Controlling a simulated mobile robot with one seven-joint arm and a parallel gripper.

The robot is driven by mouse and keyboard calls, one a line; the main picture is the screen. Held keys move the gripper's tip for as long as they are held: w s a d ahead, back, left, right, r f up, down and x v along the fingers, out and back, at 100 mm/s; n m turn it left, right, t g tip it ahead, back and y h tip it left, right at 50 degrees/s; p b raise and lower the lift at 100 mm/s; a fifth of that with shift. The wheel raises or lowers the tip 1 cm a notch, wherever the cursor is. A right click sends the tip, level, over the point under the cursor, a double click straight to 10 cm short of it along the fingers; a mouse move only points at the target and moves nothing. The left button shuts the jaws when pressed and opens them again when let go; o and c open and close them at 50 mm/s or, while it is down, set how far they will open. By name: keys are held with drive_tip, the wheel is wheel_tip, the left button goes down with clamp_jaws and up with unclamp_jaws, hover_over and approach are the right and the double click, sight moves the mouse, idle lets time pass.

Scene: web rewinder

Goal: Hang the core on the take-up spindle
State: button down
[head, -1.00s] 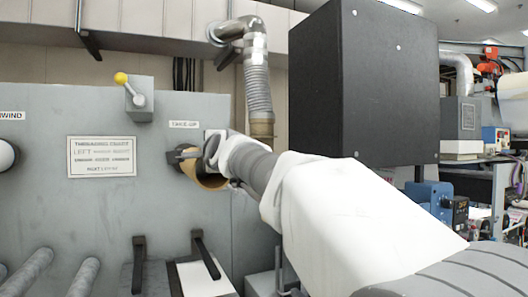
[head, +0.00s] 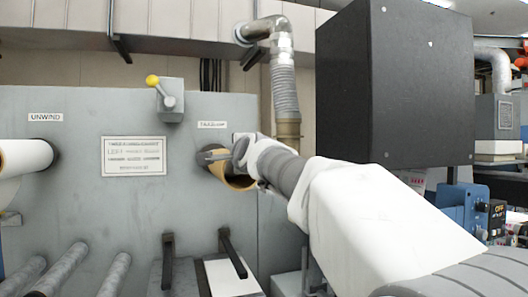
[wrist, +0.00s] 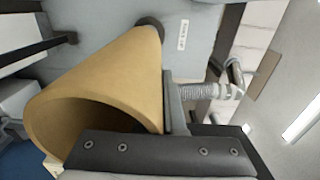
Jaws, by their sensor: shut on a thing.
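The core (head: 238,182) is a yellow-brown hollow tube in front of the grey machine panel, just below the TAKE-UP label (head: 212,125). My gripper (head: 222,156) is shut on the core's wall. In the wrist view the core (wrist: 105,75) fills the left half, its open near end facing the camera. A dark round part (wrist: 150,27), likely the take-up spindle's base, shows at the core's far end. The core hides most of the spindle, so I cannot tell whether the spindle is inside it.
A white roll (head: 22,158) sits under the UNWIND label at the left. A yellow-knobbed lever (head: 160,90) stands on the panel top. A large black box (head: 395,85) and a ribbed duct (head: 285,90) are close to my arm. Grey rollers (head: 65,270) lie below.

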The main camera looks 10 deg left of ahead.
idle(0.3)
drive_tip(key=c, duration=0.9)
unclamp_jaws()
drive_tip(key=shift+c, duration=0.2)
drive_tip(key=shift+f, duration=0.15)
drive_tip(key=shift+v, duration=1.45)
drive_tip(key=shift+r+p+v, duration=0.1)
drive_tip(key=shift+p+v, duration=0.35)
drive_tip(key=shift+v, duration=0.25)
drive_tip(key=shift+r+p+v, duration=0.15)
drive_tip(key=shift+p+v, duration=0.25)
drive_tip(key=shift+v, duration=0.3)
drive_tip(key=p+v, duration=0.4)
drive_tip(key=v, duration=0.3)
drive_tip(key=shift+s+f+p, duration=0.2)
drive_tip(key=shift+p, duration=0.2)
